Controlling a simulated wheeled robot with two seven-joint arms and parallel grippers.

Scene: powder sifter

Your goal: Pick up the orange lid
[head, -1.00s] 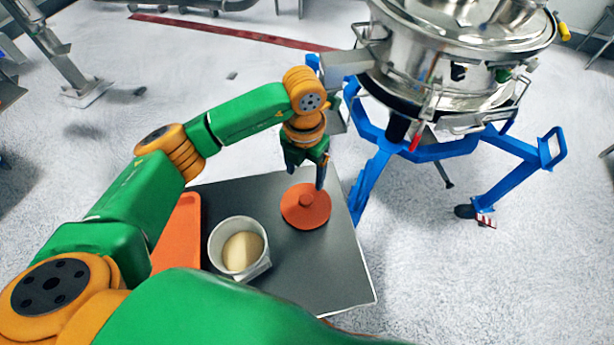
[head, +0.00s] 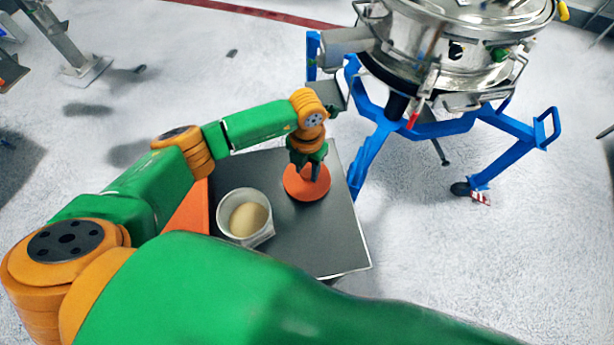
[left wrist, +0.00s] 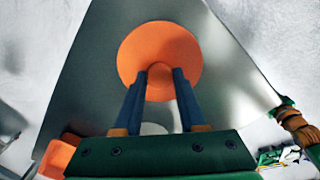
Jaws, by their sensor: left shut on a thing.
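The orange lid (head: 306,188) is a round disc with a knob in its middle. It lies on the grey table top, near the table's far right part in the head view. My left gripper (head: 309,172) points down over the lid and is shut on its knob. In the left wrist view the two fingers stand on either side of the knob of the lid (left wrist: 160,48). The lid appears to be at table level; I cannot tell whether it is lifted. My right gripper is not in view.
A white container (head: 222,214) with pale powder stands on the table (head: 320,250), left of the lid. An orange tray (head: 188,214) lies at the table's left. A steel sifter (head: 420,50) on a blue frame (head: 430,123) stands behind the table to the right.

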